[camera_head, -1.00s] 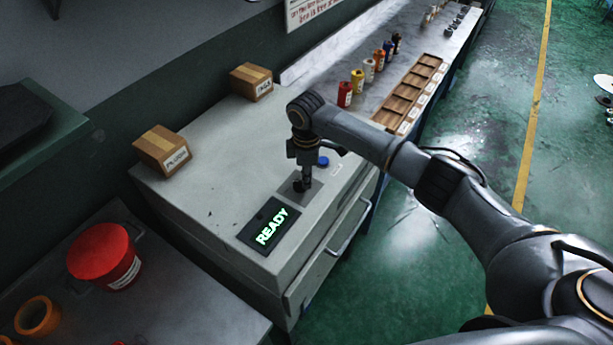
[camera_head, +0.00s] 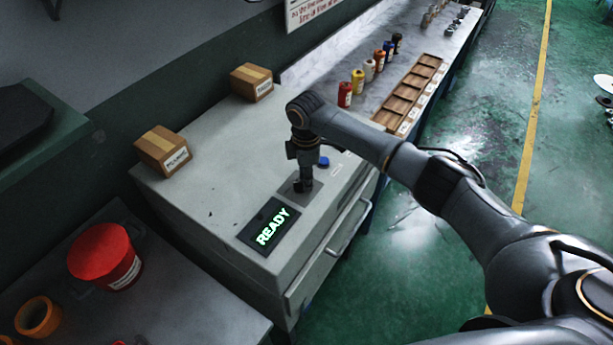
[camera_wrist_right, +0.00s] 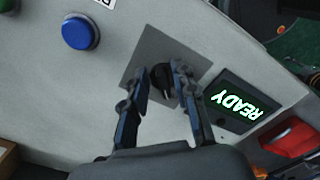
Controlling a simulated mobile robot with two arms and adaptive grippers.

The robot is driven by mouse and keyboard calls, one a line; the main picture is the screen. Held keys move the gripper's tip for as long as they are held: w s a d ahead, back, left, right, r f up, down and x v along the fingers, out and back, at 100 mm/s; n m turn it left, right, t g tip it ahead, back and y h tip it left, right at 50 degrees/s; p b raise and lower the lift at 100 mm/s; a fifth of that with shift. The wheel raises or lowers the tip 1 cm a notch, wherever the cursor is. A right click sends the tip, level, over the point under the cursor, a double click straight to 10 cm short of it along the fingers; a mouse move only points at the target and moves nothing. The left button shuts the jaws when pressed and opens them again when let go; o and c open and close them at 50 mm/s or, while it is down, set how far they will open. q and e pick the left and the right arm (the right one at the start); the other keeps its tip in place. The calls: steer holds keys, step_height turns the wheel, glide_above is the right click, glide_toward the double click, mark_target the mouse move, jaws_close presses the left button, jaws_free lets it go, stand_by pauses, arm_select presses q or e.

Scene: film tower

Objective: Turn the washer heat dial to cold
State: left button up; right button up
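The heat dial is a small black knob (camera_wrist_right: 162,82) on a grey square plate (camera_head: 287,187) on top of the pale grey washer (camera_head: 215,160). My right gripper (camera_head: 303,186) points down over the plate and hides the dial in the head view. In the right wrist view its two fingers (camera_wrist_right: 160,76) stand close on either side of the dial. I cannot tell whether both press on it. The dial's setting marks are not readable. The display (camera_head: 268,226) beside the plate reads READY in green. My left gripper is out of view.
A blue button (camera_head: 323,162) sits near the plate. Two cardboard boxes (camera_head: 252,82) (camera_head: 164,150) stand on the machine's back edge. A red bucket (camera_head: 103,254) and an orange ring (camera_head: 38,316) are on the lower left table. Bottles (camera_head: 369,70) and a wooden tray (camera_head: 408,96) lie beyond.

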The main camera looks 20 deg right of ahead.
step_height(320, 180, up, 12)
stand_by(0.7)
stand_by(0.4)
